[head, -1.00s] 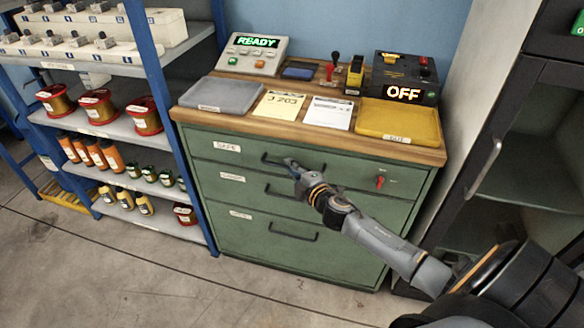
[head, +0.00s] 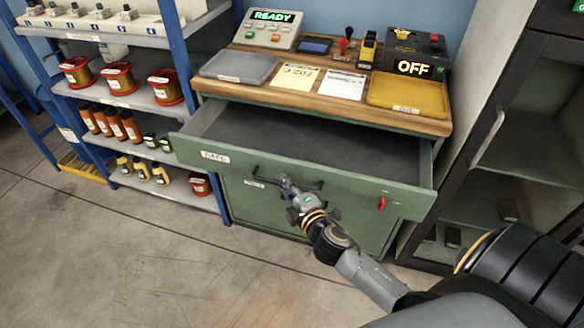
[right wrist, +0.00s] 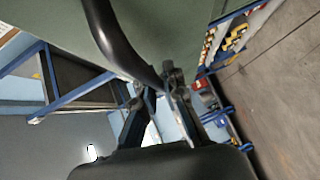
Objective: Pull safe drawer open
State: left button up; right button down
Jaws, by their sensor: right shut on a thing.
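The safe drawer (head: 350,186), green with a "SAFE" label at its left end, stands pulled out from the cabinet under the wooden worktop. Its grey inside shows and looks empty. My right gripper (head: 287,184) is shut on the drawer's dark bar handle (head: 310,188), left of the middle of the front. In the right wrist view the handle (right wrist: 118,40) curves down to the fingers (right wrist: 160,88). A red key switch (head: 381,203) sits at the right of the front. My left gripper is not in view.
On the worktop are a grey tray (head: 238,67), a yellow tray (head: 408,92), paper cards and a black box reading "OFF" (head: 415,67).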

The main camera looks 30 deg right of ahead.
jog(key=s+a, duration=0.2)
jog(key=a, duration=0.1)
jog(key=shift+s, duration=0.35)
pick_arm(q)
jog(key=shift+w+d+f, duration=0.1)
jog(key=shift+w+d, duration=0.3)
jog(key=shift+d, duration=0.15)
pick_arm(e)
jog(key=c, duration=1.4)
grip_release()
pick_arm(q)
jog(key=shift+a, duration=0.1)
pick_arm(e)
jog(key=s, duration=0.4)
jog(key=s+r, duration=0.1)
jog(key=s, duration=0.3)
jog(key=s+a, duration=0.1)
jog(key=s, duration=0.3)
jog(key=shift+r, duration=0.35)
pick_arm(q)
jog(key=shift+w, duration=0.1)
pick_arm(e)
jog(key=shift+w+f, duration=0.1)
